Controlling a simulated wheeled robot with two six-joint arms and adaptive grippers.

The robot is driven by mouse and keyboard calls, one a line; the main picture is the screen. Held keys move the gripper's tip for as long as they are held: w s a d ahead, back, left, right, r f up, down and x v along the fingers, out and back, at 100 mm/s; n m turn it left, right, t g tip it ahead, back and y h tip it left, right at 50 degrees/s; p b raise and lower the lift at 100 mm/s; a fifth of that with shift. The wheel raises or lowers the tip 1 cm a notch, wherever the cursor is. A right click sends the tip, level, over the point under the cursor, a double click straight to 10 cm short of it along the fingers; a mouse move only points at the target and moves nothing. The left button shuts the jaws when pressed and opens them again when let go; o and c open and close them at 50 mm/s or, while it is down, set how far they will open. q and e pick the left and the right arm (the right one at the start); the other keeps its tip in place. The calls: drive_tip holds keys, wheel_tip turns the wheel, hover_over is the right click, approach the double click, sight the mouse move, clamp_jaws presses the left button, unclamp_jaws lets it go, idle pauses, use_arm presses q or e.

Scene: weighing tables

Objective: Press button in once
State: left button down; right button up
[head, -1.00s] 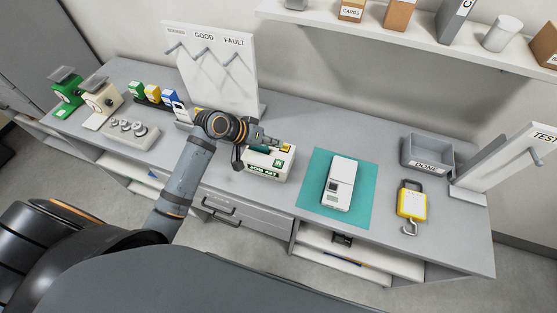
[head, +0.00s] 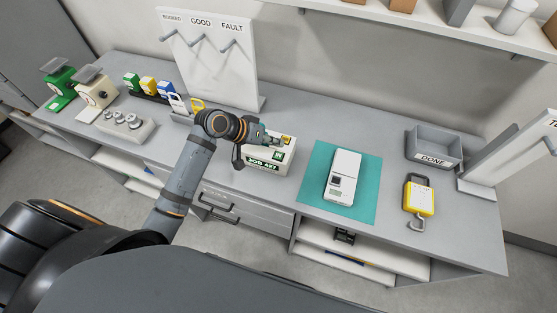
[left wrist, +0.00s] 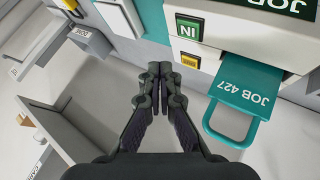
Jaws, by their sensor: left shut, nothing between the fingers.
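A white box (head: 262,166) marked JOB 427 stands on the grey table, left of the teal mat. In the left wrist view the box (left wrist: 217,32) carries a green IN button (left wrist: 188,28) with a small yellow square (left wrist: 190,61) beside it. A teal JOB 427 tag (left wrist: 245,95) with a looped handle sits against the box. My left gripper (head: 272,141) is over the top of the box. In the left wrist view its shut, empty fingertips (left wrist: 157,70) lie just left of the yellow square; I cannot tell whether they touch anything. My right gripper is not in view.
A white device (head: 343,175) lies on the teal mat (head: 312,190). A white hook board (head: 210,70) stands behind my left arm. Scales and weights stand at the left.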

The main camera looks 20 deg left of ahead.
sight(276, 156)
use_arm(q)
wheel_tip(276, 156, down, 3)
drive_tip(key=shift+f+b, duration=0.2)
drive_tip(key=shift+b, duration=0.45)
drive_tip(key=shift+f, duration=0.1)
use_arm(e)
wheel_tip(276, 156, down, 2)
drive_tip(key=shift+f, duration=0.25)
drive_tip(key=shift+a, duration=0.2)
use_arm(q)
drive_tip(key=shift+f, duration=0.1)
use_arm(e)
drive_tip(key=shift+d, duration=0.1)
use_arm(q)
drive_tip(key=shift+f, duration=0.3)
drive_tip(key=shift+f, duration=0.4)
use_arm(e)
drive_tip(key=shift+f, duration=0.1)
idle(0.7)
use_arm(q)
drive_tip(key=shift+r+p, duration=0.8)
drive_tip(key=shift+p, duration=0.05)
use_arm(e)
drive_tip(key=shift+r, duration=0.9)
